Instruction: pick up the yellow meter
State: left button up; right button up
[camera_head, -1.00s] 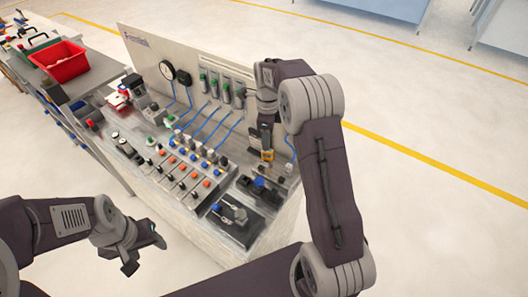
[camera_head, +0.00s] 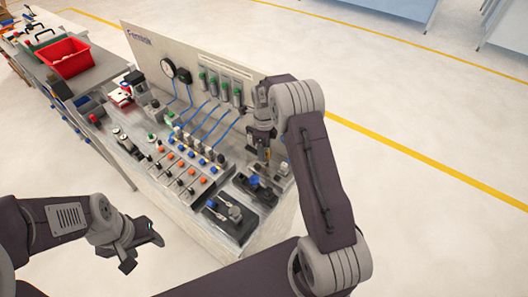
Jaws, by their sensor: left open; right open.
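The yellow meter (camera_head: 264,154) is small and sits at the right part of the workbench, mostly covered by my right gripper. My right gripper (camera_head: 262,142) points down over it, with its fingers at the meter. It is open, and I cannot tell whether the fingers touch the meter. My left gripper (camera_head: 142,252) is open and empty at the lower left, in front of the workbench and away from the meter.
The workbench (camera_head: 150,185) carries rows of knobs, blue hoses and a round gauge (camera_head: 168,67) on its back panel. A black block with blue parts (camera_head: 258,188) and a dark fixture (camera_head: 231,215) stand near the meter. A red bin (camera_head: 67,59) is at the back left.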

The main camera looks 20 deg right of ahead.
jog(key=shift+f, duration=0.4)
jog(key=c, duration=0.9)
grip_shut()
jog(key=r, duration=0.1)
jog(key=r+b, duration=0.1)
jog(key=r, duration=0.2)
jog(key=shift+s+a+r, duration=0.1)
jog(key=shift+s+r, duration=0.1)
jog(key=shift+s, duration=0.05)
jog(key=s+a+r+b, duration=0.2)
jog(key=s+a+r, duration=0.2)
jog(key=s, duration=0.6)
notch_tip(320, 180, up, 3)
jog(key=shift+s+f+b, duration=0.15)
jog(key=shift+s+b, duration=0.05)
jog(key=shift+b, duration=0.1)
